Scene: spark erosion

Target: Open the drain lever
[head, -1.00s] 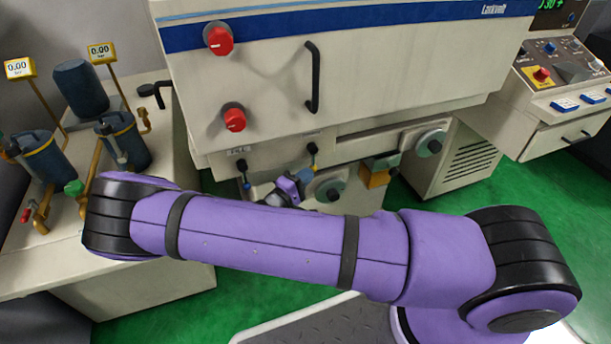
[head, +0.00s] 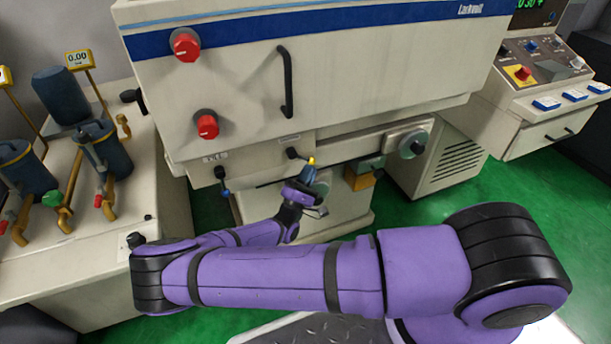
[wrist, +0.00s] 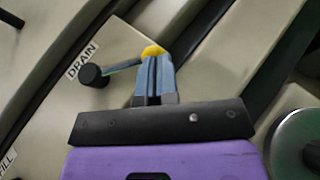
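The drain lever has a dark pivot knob, a thin grey rod and a yellow tip (head: 311,160). In the wrist view it lies beside the DRAIN label, and its rod (wrist: 124,66) runs from the pivot to the right. In the head view the lever points right and slightly down. My gripper (wrist: 154,76) has its blue-grey fingers together, with only a thin slit between them. The fingertips are at the yellow tip and appear to touch it; they partly hide it. In the head view my gripper (head: 309,174) is just below the tip.
A fill lever (head: 223,182) with a blue tip hangs down to the left. A grey handwheel (head: 408,145) is to the right. Red knobs (head: 207,125) and a black handle (head: 287,83) are on the tank above. Pipes and filter canisters stand at the left.

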